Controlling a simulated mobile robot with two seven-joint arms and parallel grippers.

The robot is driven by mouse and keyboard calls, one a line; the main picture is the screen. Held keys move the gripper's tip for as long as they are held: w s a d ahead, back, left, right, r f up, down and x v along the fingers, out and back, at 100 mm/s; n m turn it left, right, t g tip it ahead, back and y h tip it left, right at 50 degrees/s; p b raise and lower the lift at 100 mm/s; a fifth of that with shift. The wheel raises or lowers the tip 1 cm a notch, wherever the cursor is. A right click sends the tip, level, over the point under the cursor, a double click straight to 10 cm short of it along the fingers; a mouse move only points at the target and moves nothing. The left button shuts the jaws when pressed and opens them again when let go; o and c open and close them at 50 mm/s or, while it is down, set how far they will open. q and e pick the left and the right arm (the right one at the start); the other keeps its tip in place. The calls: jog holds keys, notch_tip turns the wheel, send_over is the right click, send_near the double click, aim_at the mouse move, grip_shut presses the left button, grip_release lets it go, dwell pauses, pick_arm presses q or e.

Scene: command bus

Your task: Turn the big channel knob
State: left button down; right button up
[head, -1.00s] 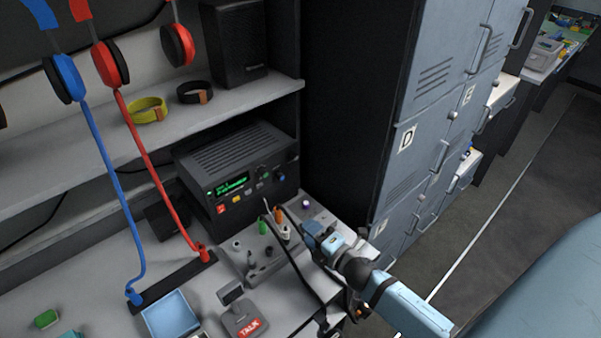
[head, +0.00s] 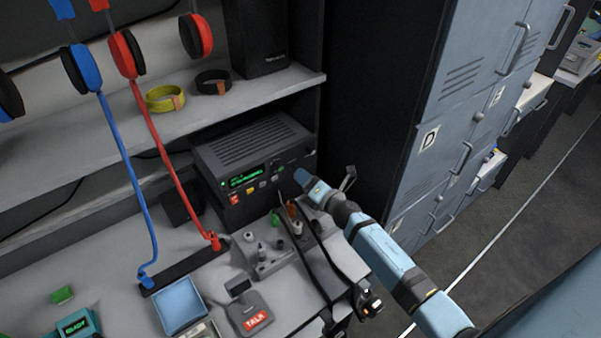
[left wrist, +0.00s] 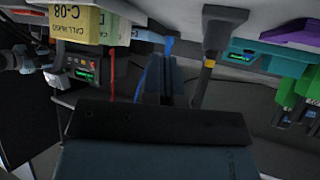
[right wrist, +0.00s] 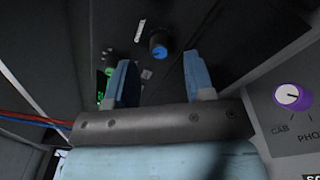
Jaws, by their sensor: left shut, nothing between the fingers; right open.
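The radio (head: 255,150) is a dark box with a green display under the shelf. Its round channel knob (right wrist: 158,47), black with a blue face, shows on the dark panel in the right wrist view. In the head view my right gripper covers that part of the panel. My right gripper (head: 304,178) is open in front of the radio's right end. In the right wrist view its two blue fingers (right wrist: 157,68) stand apart, with the knob ahead between them; contact cannot be told. My left gripper (left wrist: 165,70) is shut and empty, seen only in its wrist view.
A purple knob (right wrist: 290,96) on a grey panel lies right of my right gripper. Lockers (head: 425,150) stand to the right. Headsets (head: 122,55) hang at left; a TALK pedestal (head: 250,310) stands in front.

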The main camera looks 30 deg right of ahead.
aim_at(295, 170)
pick_arm(q)
jog(key=shift+r, duration=0.1)
pick_arm(e)
jog(key=shift+w+a, duration=0.2)
jog(key=shift+w, duration=1.05)
grip_shut()
